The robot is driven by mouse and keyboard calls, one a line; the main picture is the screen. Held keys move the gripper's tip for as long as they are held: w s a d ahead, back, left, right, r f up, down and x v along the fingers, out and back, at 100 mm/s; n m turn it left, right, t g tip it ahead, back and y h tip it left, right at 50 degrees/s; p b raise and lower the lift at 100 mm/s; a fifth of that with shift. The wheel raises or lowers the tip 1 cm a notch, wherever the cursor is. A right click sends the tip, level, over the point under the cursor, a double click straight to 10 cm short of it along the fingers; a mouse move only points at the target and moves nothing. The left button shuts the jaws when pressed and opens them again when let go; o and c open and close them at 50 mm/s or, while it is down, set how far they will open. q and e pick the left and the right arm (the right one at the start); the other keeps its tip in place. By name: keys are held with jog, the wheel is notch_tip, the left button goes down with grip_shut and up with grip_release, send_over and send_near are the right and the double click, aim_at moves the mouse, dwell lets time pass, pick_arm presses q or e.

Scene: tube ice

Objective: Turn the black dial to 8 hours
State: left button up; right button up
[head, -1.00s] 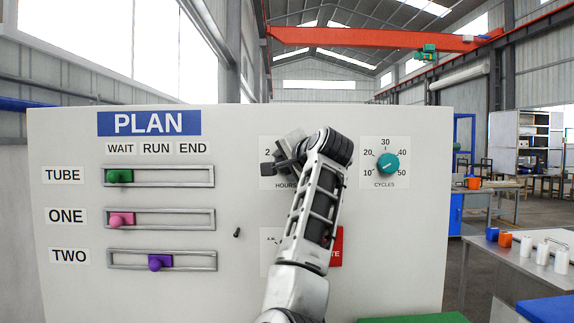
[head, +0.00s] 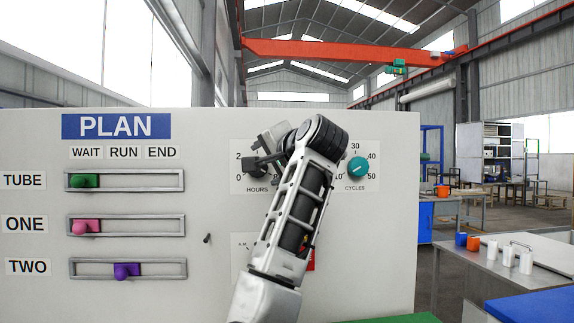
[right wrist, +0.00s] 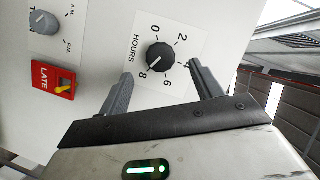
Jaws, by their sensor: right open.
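The black dial (right wrist: 160,57) is on a white card marked HOURS, with numbers from 0 to 8 around it. In the right wrist view its small white mark points down and left, toward the 8. My left gripper is not in view.
The white panel (head: 210,125) also bears a teal CYCLES dial (head: 358,167) close to my right wrist. Green (head: 85,181), pink (head: 86,227) and purple (head: 126,270) sliders sit at the left. A grey dial (right wrist: 43,22) and a red LATE switch (right wrist: 52,80) are nearby.

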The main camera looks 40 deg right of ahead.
pick_arm(q)
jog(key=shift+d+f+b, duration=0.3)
jog(key=shift+b, duration=0.7)
pick_arm(e)
jog(key=v, duration=0.9)
jog(key=shift+s, duration=0.25)
